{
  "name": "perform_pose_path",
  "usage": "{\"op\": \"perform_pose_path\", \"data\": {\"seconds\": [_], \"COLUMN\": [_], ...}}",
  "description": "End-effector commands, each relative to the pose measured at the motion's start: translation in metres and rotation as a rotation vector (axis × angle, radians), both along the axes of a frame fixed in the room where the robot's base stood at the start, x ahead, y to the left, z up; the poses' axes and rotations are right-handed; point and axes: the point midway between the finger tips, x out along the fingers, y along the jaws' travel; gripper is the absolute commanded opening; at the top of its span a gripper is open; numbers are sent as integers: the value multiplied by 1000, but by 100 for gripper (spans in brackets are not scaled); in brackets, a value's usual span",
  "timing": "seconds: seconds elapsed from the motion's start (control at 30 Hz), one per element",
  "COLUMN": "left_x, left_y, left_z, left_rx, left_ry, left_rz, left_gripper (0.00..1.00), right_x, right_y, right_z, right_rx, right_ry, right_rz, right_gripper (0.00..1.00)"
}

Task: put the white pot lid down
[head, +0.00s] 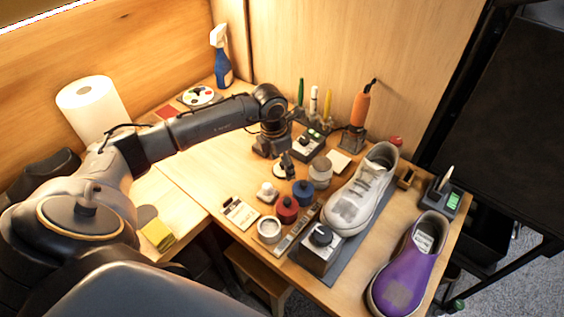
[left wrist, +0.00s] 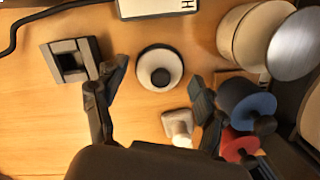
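The white pot lid (left wrist: 145,65) is a round white disc with a black knob (left wrist: 160,77). It appears to lie flat on the wooden table, knob up. In the head view the lid (head: 279,171) is partly hidden by my left gripper (head: 285,160). In the left wrist view my left gripper (left wrist: 158,80) has its fingers spread wide, one on each side of the lid and apart from it. Nothing is held between them. An open white pot (head: 269,230) stands nearer the front of the table. My right gripper is not in view.
Close to the lid stand a small white knobbed piece (head: 267,190), a blue-lidded pot (head: 303,190), a red-lidded pot (head: 287,209) and a grey-lidded pot (head: 320,172). A white sneaker (head: 358,195) lies to the right. Bare table (head: 205,165) shows on the left.

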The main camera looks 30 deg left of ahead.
Motion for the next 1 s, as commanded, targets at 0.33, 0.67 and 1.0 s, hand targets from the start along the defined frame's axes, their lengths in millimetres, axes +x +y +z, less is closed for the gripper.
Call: {"op": "perform_pose_path", "data": {"seconds": [0.33,0.67,1.0], "left_x": [0,-7,-15], "left_y": [1,5,8], "left_z": [6,68,116], "left_rx": [0,1,0], "left_ry": [-2,-6,-1], "left_rz": [0,0,0], "left_gripper": [72,72,72], "right_x": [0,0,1], "right_y": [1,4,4], "right_z": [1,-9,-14], "right_rx": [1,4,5], "right_ry": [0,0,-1], "right_rz": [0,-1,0], "right_gripper": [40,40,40]}}
